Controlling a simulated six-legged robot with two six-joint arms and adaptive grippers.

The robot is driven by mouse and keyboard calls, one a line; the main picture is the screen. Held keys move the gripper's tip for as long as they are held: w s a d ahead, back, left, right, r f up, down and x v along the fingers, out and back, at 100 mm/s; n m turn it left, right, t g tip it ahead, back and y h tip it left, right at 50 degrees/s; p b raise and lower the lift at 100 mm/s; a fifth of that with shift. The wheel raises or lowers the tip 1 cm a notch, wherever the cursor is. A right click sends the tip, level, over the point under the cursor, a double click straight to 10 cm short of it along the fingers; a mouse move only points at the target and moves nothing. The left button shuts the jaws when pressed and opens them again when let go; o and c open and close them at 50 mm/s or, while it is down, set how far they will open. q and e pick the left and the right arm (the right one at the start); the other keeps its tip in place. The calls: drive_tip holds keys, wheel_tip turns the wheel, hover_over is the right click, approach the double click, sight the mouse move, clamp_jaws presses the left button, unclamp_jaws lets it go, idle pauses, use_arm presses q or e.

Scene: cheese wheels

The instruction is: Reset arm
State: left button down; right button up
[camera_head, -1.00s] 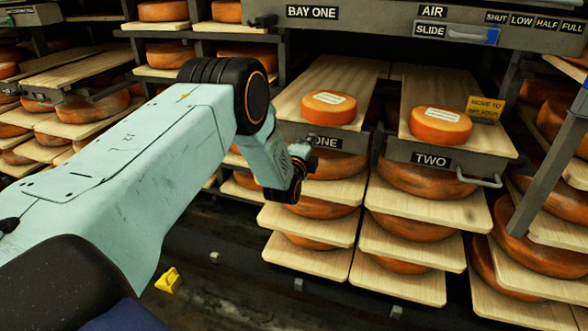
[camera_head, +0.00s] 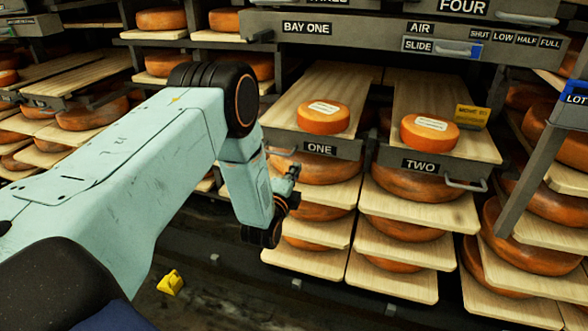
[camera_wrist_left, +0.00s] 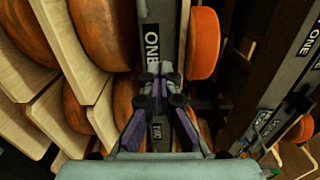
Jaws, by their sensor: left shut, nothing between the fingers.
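My left arm comes in from the left in the head view, with its forearm bent downward. My left gripper (camera_head: 290,180) is in front of the shelf labelled ONE (camera_head: 318,149), just left of and below that label. The gripper also shows in the left wrist view (camera_wrist_left: 155,72), with its fingertips together and nothing between them. A small orange cheese wheel (camera_head: 324,118) with a white label lies on board ONE, and another (camera_head: 429,133) lies on board TWO. The gripper appears apart from both wheels. My right gripper is not in view.
Large cheese wheels on boards stand below drawers ONE and TWO (camera_head: 420,166). A handle (camera_head: 466,185) juts out from TWO. A panel marked BAY ONE and AIR (camera_head: 360,28) spans above. A yellow object (camera_head: 170,283) lies on the floor. More racks (camera_head: 60,90) stand at left.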

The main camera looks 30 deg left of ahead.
use_arm(q)
drive_tip(key=s+d+f+n+g+h, duration=0.1)
drive_tip(key=s+d+f+n+g, duration=0.4)
drive_tip(key=s+f, duration=0.35)
drive_tip(key=s+d+f+n+g+h, duration=0.2)
drive_tip(key=s+d+f+n+g, duration=0.15)
drive_tip(key=s+f+n, duration=0.55)
drive_tip(key=s+d+n+g, duration=0.1)
drive_tip(key=s+g, duration=0.3)
drive_tip(key=s, duration=0.9)
drive_tip(key=s+d+r+g+h+p, duration=0.1)
drive_tip(key=s+d+g, duration=0.3)
drive_tip(key=s, duration=1)
drive_tip(key=shift+s+d+r+n+g, duration=0.2)
drive_tip(key=shift+r+n+g, duration=0.15)
drive_tip(key=shift+g, duration=0.2)
drive_tip(key=shift+w+f, duration=0.1)
